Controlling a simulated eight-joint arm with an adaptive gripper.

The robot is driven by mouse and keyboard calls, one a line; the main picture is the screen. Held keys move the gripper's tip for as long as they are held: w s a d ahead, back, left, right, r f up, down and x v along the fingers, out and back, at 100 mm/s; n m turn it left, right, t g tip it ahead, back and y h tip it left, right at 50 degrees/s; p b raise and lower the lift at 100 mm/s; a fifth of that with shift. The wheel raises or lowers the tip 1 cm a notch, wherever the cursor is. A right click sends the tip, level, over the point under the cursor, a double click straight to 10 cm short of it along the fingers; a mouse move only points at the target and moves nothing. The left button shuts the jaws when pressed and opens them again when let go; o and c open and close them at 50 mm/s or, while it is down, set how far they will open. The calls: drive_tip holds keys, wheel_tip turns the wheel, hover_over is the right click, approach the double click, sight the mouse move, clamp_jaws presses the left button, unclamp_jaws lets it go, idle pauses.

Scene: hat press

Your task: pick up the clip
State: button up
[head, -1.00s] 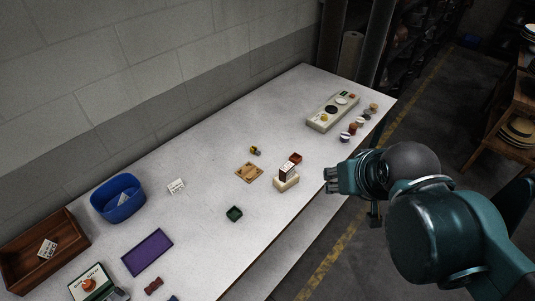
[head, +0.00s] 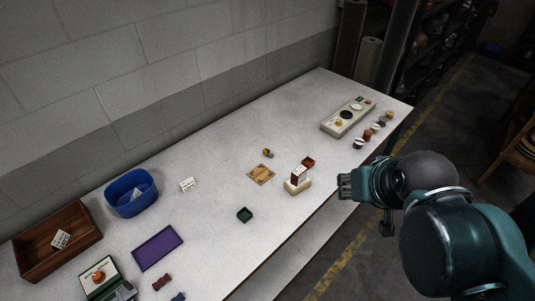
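I cannot tell for sure which thing is the clip. A small yellow-and-black piece (head: 267,153) lies on the table behind a tan wooden tray (head: 261,175). A small dark red piece (head: 162,282) lies near the front left, with a dark blue piece (head: 178,297) beside it, cut by the frame edge. Either could be a clip, but they are too small to make out. My gripper (head: 343,187) is at the table's front right edge, pointing left, apart from these things. Its fingers are too small and overlapped to show whether they are open.
A cream block with a card (head: 298,185) stands nearest my gripper, beside a small red-brown tray (head: 308,161). A long panel (head: 333,128) is far right.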

drive_tip(key=w+a+r+n+g+p, duration=0.1)
drive_tip(key=w+a+r+p, duration=0.1)
drive_tip(key=w, duration=0.3)
drive_tip(key=w+a+r+n+g+p, duration=0.1)
drive_tip(key=w+a+r+n+p, duration=0.15)
drive_tip(key=w, duration=0.35)
drive_tip(key=n+g+p, duration=0.5)
drive_tip(key=n+p, duration=0.2)
drive_tip(key=p, duration=0.3)
hover_over(268, 150)
drive_tip(key=shift+f, duration=10)
drive_tip(key=shift+f, duration=0.1)
drive_tip(key=shift+f, duration=1.2)
